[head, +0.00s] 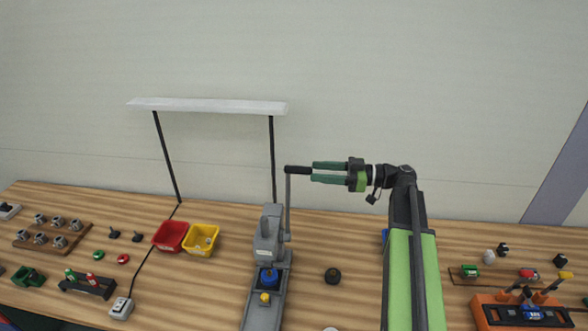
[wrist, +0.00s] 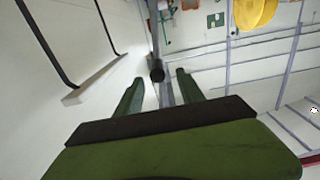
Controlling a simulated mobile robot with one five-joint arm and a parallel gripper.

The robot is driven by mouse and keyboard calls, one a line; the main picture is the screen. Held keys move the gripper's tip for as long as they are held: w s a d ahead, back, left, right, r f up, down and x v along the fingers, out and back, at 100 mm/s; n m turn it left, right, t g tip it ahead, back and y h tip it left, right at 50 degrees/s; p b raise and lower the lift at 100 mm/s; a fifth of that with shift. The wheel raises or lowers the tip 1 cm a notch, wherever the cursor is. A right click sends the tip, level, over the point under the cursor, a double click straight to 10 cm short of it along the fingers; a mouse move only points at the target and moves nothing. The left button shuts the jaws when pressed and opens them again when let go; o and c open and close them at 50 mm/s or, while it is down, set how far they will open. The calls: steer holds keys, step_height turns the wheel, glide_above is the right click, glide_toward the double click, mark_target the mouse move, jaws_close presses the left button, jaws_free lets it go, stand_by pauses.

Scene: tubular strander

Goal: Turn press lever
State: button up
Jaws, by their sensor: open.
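The grey press (head: 267,240) stands on the wooden bench. Its lever arm (head: 288,208) points straight up on the press's right side. A black handle (head: 297,169) at the top sticks out to the right. My gripper (head: 313,171) is open with green fingers pointing left, its tips at the handle's right end. In the wrist view the round handle end (wrist: 157,74) shows between the two fingertips of my gripper (wrist: 159,78). The fingers look apart from the handle. I cannot tell how far the handle reaches between them.
A lamp bar (head: 208,105) on dark posts stands left of the lever. Red (head: 170,236) and yellow (head: 201,239) bins sit left of the press. A blue part (head: 268,277) sits on the press base. The air above the bench around my gripper is clear.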

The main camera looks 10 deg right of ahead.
mark_target(290, 169)
steer(key=x, duration=0.9)
steer(key=shift+a, duration=0.1)
jaws_close()
stand_by(0.9)
